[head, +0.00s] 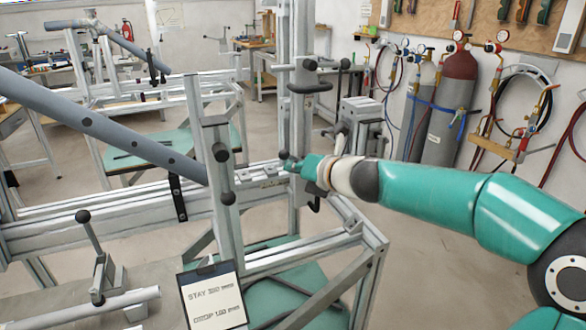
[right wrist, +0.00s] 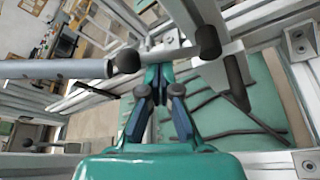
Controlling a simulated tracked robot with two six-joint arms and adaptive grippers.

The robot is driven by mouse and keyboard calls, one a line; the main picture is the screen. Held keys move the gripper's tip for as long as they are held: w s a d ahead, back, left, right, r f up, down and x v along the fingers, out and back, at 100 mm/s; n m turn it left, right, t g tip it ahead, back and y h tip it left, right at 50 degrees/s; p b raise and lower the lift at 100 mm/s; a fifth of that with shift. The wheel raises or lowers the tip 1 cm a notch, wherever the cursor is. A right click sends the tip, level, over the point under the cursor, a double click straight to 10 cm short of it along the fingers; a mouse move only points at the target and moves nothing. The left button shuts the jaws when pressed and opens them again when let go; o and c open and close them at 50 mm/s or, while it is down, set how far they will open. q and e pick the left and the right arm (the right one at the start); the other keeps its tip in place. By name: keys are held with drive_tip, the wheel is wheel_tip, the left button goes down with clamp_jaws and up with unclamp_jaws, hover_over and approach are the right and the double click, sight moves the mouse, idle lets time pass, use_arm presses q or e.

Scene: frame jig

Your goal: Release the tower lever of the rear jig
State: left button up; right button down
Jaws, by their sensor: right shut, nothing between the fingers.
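The near frame jig has a tall grey tower (head: 302,75) at the middle of the head view. Black-ended levers and clamps sit on it, including a dark bent handle (head: 310,88) high up. A small black knob (head: 283,155) sits lower, beside my right gripper (head: 294,165). My right gripper is shut and empty; its fingertips partly merge with the jig parts, so I cannot tell if they touch. In the right wrist view, its closed fingers (right wrist: 155,82) point at a grey bar with black knobs (right wrist: 208,41) close by. My left gripper is not in view.
A long grey tube (head: 100,130) slopes across the left of the jig. A sign (head: 212,297) hangs at the front. Another jig (head: 120,75) stands behind at left. Gas cylinders (head: 455,105) and hoses line the right wall. Open floor shows between the jigs and the wall.

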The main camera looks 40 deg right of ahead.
drive_tip(key=shift+d+r+m+y, duration=0.15)
drive_tip(key=shift+r+m+y, duration=0.2)
drive_tip(key=shift+m, duration=0.25)
drive_tip(key=m, duration=0.1)
drive_tip(key=d+r+m+t+y+p, duration=0.1)
drive_tip(key=m, duration=0.1)
drive_tip(key=shift+s+d+r+t, duration=0.15)
drive_tip(key=shift+r+t, duration=0.15)
drive_tip(key=shift+s+d+r+m+t+y+p, duration=0.1)
drive_tip(key=shift+d+r+m+t+y+p, duration=0.2)
drive_tip(key=shift+m, duration=0.5)
drive_tip(key=shift+s+d+m+t+y+p, duration=0.1)
drive_tip(key=shift+d+m+t+p, duration=0.2)
drive_tip(key=shift+m, duration=0.5)
drive_tip(key=shift+d+r+m+t+y+p, duration=0.15)
drive_tip(key=shift+d+m+t+p, duration=0.2)
drive_tip(key=shift+m, duration=0.45)
drive_tip(key=shift+a, duration=0.1)
